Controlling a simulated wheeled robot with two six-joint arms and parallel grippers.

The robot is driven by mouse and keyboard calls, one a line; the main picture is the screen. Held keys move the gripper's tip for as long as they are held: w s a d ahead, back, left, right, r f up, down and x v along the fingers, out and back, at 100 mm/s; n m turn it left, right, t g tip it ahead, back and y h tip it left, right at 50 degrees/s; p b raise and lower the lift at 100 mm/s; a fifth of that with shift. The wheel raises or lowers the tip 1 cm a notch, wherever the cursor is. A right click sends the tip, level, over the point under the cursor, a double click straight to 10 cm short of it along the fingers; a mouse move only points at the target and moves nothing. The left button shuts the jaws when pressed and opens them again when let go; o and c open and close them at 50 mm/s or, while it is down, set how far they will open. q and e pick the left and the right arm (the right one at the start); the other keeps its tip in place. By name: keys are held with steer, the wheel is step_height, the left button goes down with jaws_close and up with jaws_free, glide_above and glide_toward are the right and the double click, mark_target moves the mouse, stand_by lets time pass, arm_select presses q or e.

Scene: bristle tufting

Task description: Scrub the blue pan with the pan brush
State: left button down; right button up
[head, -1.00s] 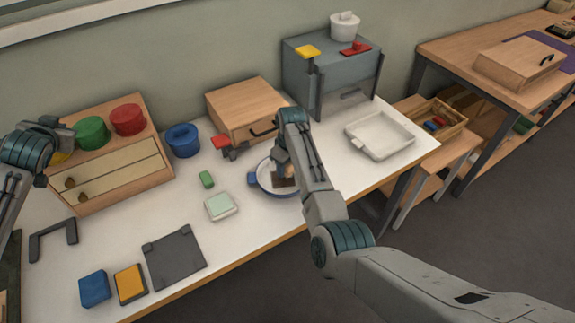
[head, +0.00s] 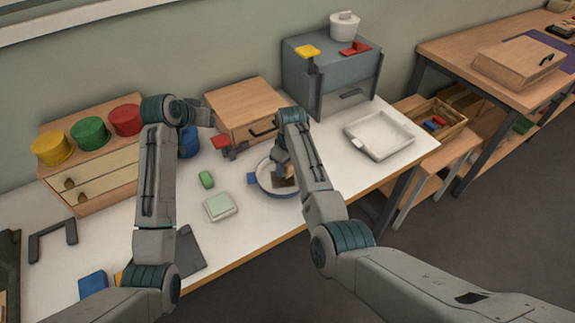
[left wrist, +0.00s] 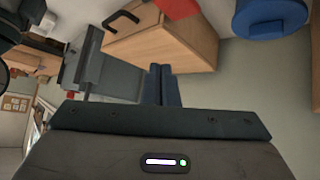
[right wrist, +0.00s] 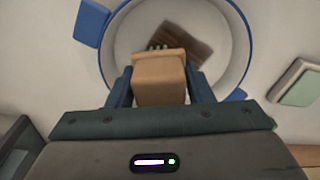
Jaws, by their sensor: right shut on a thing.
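The blue pan (head: 262,186), pale inside with a blue rim and a blue side handle (right wrist: 90,22), sits on the white table. My right gripper (head: 283,166) is over the pan and shut on the tan grip of the pan brush (right wrist: 160,80). A dark brown slab (right wrist: 188,42) shows beyond the grip, inside the pan; part of it is hidden by the grip. I cannot tell whether the bristles touch the pan floor. My left gripper (head: 211,116) is up near the wooden box, away from the pan. Its fingers (left wrist: 163,85) are together with nothing between them.
A wooden box with a black handle (head: 240,98) and a grey cabinet (head: 300,75) stand behind the pan. A pale green-topped block (head: 220,206) and a green piece (head: 206,179) lie left of it. A white tray (head: 360,150) lies right.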

arm_select(q)
steer(key=s+d+f+m+g, duration=0.35)
steer(key=d+f, duration=0.25)
steer(key=f, duration=0.3)
glide_above(240, 178)
steer(key=s, duration=0.2)
steer(key=shift+y, duration=0.3)
steer(key=shift+w+a+f, duration=0.1)
steer(key=shift+a+f, duration=0.15)
steer(key=shift+f, duration=1.05)
steer(key=shift+w+a+f, duration=0.1)
steer(key=shift+a+f, duration=0.1)
steer(key=shift+f, duration=1.05)
steer(key=shift+f, duration=2.7)
arm_select(e)
steer(key=shift+f, duration=0.95)
